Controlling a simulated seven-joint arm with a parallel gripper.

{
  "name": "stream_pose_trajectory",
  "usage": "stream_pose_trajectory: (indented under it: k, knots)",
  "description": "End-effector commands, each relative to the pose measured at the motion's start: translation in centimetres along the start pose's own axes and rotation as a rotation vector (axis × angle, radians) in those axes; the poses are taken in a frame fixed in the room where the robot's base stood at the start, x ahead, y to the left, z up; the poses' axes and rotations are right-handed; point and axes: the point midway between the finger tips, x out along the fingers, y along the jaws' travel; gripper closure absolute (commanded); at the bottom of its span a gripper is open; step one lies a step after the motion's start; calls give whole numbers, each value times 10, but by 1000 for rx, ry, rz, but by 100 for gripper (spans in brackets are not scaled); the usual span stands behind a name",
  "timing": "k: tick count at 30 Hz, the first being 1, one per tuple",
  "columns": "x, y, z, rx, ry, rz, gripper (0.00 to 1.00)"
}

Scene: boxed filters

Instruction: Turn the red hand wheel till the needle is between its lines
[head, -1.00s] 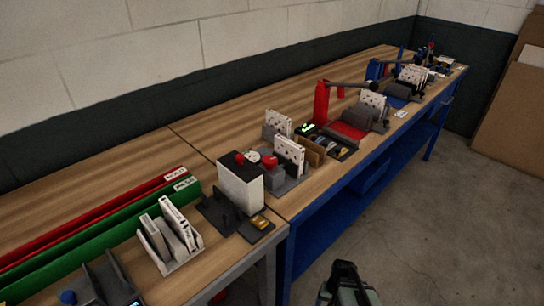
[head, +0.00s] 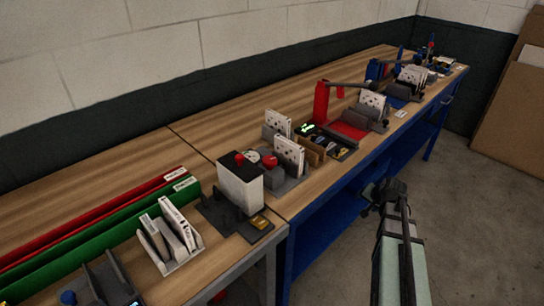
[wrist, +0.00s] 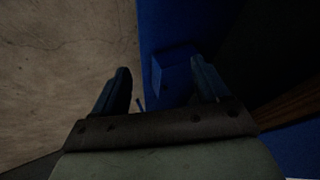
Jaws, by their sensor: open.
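The red hand wheel (head: 270,161) shows small on the bench, just behind the white-sided box and left of a rack of white cards. A pale round dial (head: 253,156) sits beside it on the left. Its needle and lines are too small to make out. My gripper (head: 371,193) is off the bench's front edge, to the right of and lower than the wheel, well apart from it. In the wrist view my gripper (wrist: 163,78) has its two fingers spread with nothing between them. The wheel and dial are not in the wrist view.
The blue bench frame (head: 325,220) and a blue box (wrist: 174,68) are near my gripper. Open floor lies right.

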Motion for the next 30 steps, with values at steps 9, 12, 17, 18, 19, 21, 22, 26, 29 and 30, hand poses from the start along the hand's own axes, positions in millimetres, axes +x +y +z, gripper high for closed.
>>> stream_pose_trajectory:
  k: [9, 12, 17, 18, 19, 21, 22, 26, 29, 30]
  knots:
    - [-72, -18, -99, 69, 190, -76, 26]
    - [-89, -27, -115, 57, 216, -92, 26]
    - [-107, -65, -115, -67, 180, -112, 26]
    - [-111, -79, -111, -120, 158, -117, 26]
    - [-114, -89, -108, -163, 141, -121, 26]
    - [-123, -115, -99, -268, 99, -132, 26]
    - [-128, -127, -94, -318, 79, -138, 26]
    - [-154, -182, -69, -566, -14, -174, 26]
    - [-179, -223, -46, -771, -86, -211, 26]
    - [-190, -238, -36, -851, -114, -227, 26]
